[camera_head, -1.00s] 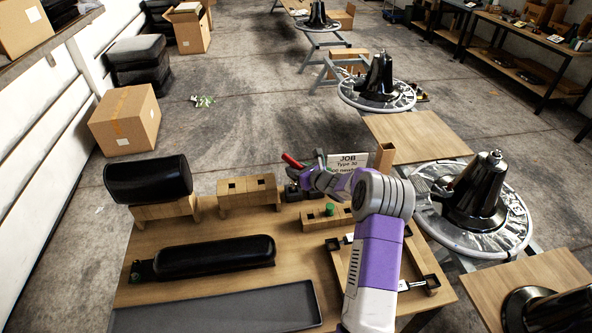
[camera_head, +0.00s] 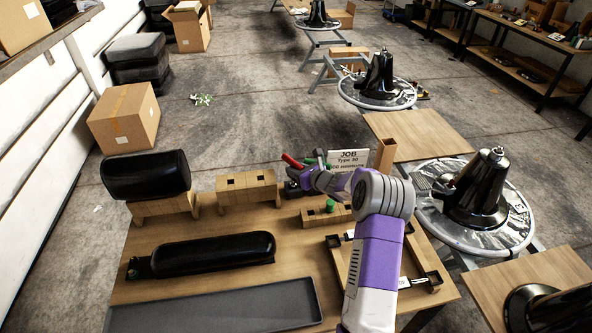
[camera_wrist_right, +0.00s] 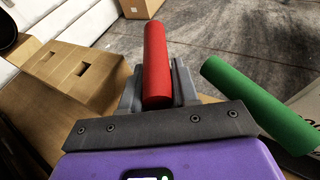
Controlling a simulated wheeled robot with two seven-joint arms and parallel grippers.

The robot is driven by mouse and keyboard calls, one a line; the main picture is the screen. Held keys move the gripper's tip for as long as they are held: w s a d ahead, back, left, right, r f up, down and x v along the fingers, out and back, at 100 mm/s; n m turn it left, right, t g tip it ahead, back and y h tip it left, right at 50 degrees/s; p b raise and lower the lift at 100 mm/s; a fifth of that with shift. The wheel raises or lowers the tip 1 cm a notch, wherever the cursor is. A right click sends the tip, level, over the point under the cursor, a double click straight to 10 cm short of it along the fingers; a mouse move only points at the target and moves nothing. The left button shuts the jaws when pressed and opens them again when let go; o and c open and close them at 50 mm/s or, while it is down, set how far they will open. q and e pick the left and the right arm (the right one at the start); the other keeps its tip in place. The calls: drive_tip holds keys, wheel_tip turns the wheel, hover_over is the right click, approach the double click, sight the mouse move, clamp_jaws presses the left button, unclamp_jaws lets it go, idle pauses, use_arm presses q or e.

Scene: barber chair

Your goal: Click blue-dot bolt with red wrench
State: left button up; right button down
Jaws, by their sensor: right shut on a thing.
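The red wrench (camera_head: 291,160) shows only its red handle in the head view, behind the right gripper, at the back of the bench. My right gripper (camera_head: 312,176) is at this handle. In the right wrist view, the red handle (camera_wrist_right: 155,60) stands between the two grey fingers (camera_wrist_right: 157,92), which are shut on it. The wrench's head is hidden. A green handle (camera_wrist_right: 258,105) lies just to the right, apart from the fingers. I cannot make out a blue-dot bolt in either view. My left gripper is not in view.
A JOB sign (camera_head: 348,160) and an upright wooden block (camera_head: 386,155) stand close right of the gripper. Wooden blocks (camera_head: 247,188), a black armrest (camera_head: 213,254) and a grey tray (camera_head: 215,308) are at left. A wooden frame (camera_head: 337,270) lies beside my right forearm.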

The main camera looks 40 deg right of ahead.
drive_tip(key=shift+f+b, duration=0.65)
drive_tip(key=c, duration=0.8)
unclamp_jaws()
drive_tip(key=shift+f, duration=0.1)
drive_tip(key=shift+s, duration=0.15)
drive_tip(key=p+v, duration=0.1)
drive_tip(key=v, duration=0.6)
drive_tip(key=shift+s+p, duration=0.1)
drive_tip(key=shift+p, duration=0.25)
drive_tip(key=shift+r, duration=0.2)
